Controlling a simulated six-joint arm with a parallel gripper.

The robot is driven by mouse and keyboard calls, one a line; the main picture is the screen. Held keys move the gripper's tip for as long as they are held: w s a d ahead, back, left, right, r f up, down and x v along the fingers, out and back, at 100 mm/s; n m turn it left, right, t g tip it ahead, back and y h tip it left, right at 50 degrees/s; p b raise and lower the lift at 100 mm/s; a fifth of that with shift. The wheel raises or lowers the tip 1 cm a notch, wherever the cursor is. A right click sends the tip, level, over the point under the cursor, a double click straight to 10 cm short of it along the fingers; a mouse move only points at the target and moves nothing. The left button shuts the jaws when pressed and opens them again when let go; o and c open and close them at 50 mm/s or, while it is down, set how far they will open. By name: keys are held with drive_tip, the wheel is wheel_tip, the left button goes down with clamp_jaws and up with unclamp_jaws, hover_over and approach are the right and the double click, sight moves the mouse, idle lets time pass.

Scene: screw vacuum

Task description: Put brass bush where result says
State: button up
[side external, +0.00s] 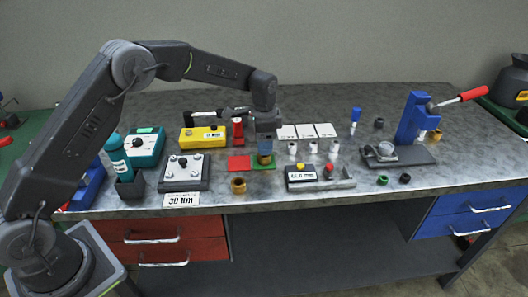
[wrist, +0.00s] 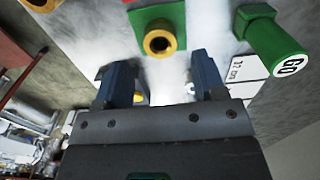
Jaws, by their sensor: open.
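A brass bush (wrist: 159,42) stands upright on the green pad (wrist: 176,14), its bore facing the wrist camera. In the side external view the bush (side external: 264,160) shows just under my gripper (side external: 265,148), on the green pad (side external: 270,167). My gripper is open; in the wrist view the fingers (wrist: 160,76) are apart, with the bush beyond their tips and not clasped. The red pad (side external: 238,163) lies empty to the left of the green one. A second brass bush (side external: 238,186) stands on the bench in front of the pads.
A yellow box (side external: 203,137) and red stand (side external: 237,129) are behind the pads. A grey plate with knobs (side external: 184,172) is left.

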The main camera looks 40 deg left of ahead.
drive_tip(key=s+r+n+t, duration=0.1)
drive_tip(key=s+r, duration=0.3)
drive_tip(key=r, duration=0.4)
drive_tip(key=s+r+n+t, duration=0.1)
drive_tip(key=s+r, duration=0.3)
drive_tip(key=r, duration=0.5)
drive_tip(key=s+r+n+t, duration=0.1)
drive_tip(key=s+r+n, duration=0.3)
drive_tip(key=s, duration=0.6)
drive_tip(key=s+f+n+t, duration=0.2)
drive_tip(key=s+n, duration=0.1)
drive_tip(key=s, duration=1.4)
drive_tip(key=shift+a+f+t, duration=0.15)
drive_tip(key=shift+a+t, duration=0.05)
drive_tip(key=shift+t, duration=0.1)
